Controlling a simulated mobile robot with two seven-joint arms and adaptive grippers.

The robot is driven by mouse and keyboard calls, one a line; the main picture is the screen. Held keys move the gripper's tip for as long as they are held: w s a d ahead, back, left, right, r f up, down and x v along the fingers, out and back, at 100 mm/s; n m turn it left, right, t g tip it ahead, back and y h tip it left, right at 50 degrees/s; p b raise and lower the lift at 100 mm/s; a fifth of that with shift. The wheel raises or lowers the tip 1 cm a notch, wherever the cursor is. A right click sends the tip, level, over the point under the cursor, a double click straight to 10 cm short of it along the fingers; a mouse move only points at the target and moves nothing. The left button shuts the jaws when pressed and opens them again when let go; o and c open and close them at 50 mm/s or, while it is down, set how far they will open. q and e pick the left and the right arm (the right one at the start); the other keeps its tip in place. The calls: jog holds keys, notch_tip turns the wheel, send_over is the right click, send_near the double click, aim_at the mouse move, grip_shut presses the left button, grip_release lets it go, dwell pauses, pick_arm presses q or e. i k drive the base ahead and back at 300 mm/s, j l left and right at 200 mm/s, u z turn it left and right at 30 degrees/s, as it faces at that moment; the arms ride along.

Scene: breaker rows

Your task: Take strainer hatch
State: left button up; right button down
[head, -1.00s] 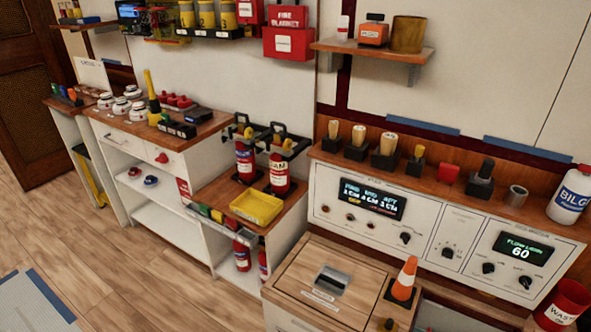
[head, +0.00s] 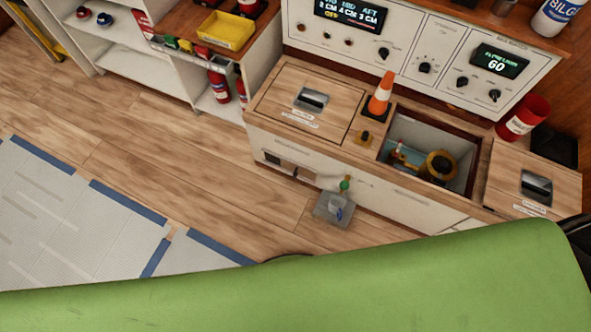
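Two wooden hatch lids with recessed grey handles show in the head view. The left lid (head: 290,118) lies flat on the white cabinet under the control panel. The right lid (head: 513,172) lies at the cabinet's right end. Each has a small label that I cannot read, so I cannot tell which is the strainer hatch. Neither of my grippers is in view.
An orange and white cone (head: 380,95) stands between the left lid and the well. A red waste bin (head: 525,117) stands behind the right lid. A small grey plate with a green-topped fitting (head: 333,208) is at the cabinet's foot. Wooden floor (head: 160,135) is clear at left.

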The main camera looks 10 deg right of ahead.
aim_at(520, 183)
jog(key=z, duration=2.25)
